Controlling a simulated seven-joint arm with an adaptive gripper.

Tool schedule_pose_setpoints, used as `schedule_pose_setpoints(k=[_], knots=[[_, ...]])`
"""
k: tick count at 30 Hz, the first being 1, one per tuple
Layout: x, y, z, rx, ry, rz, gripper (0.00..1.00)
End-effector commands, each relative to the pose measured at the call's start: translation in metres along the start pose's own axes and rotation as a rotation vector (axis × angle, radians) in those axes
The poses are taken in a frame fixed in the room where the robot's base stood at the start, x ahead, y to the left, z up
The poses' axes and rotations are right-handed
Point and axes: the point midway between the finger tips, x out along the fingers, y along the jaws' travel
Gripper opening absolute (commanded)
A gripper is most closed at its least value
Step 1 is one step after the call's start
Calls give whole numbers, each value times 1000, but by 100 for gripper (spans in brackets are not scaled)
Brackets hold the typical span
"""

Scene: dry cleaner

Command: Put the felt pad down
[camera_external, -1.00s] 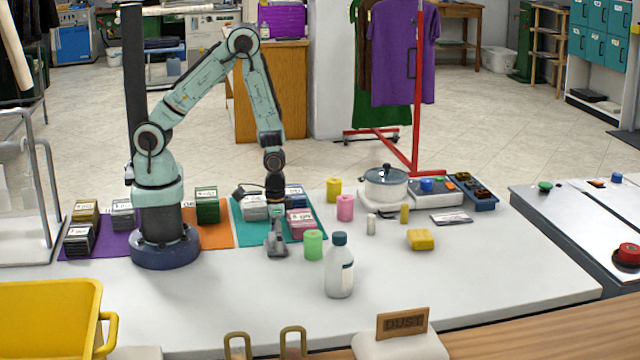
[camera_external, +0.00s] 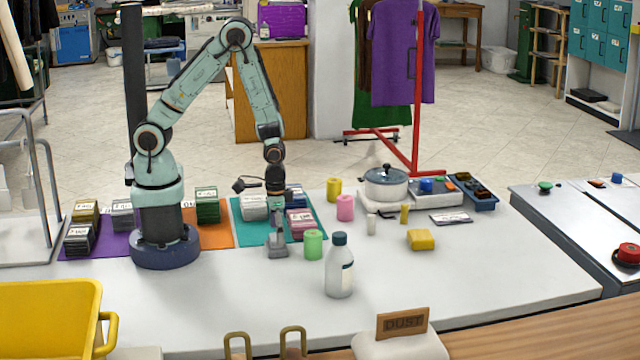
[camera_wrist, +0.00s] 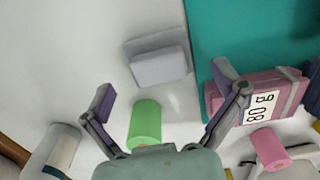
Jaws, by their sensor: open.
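The felt pad appears to be the light grey block (camera_wrist: 160,66) on the white counter, in the upper middle of the wrist view, left of the teal mat. It also shows as a small grey block (camera_external: 277,251) below my arm in the external view. My gripper (camera_wrist: 164,80) is open, with its fingers spread wide and the pad's near edge between and beyond the tips. No finger visibly touches the pad. In the external view the fingers are small and hard to separate from the pad.
A green roll (camera_wrist: 146,122) stands close to the pad, with a white bottle (camera_external: 339,268) to its right externally. A pink bundle (camera_wrist: 258,105) lies on the teal mat (camera_wrist: 225,20), beside my right finger. A pink roll (camera_wrist: 268,148) is nearby.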

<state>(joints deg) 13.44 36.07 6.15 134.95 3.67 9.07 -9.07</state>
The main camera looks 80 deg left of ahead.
Motion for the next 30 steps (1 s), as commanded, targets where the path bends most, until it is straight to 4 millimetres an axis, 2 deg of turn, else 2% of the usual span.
schedule_pose_setpoints(k=[9,17,19,22,25,27,30], knots=[[-71,0,-1,1,7,2,95],[-104,-2,2,-2,4,0,95],[-119,-6,8,-7,7,-2,95],[-150,-19,28,-22,12,-12,95],[-182,-34,59,-43,11,-28,95],[-198,-43,82,-61,8,-41,95],[-213,-51,111,-83,4,-55,95]])
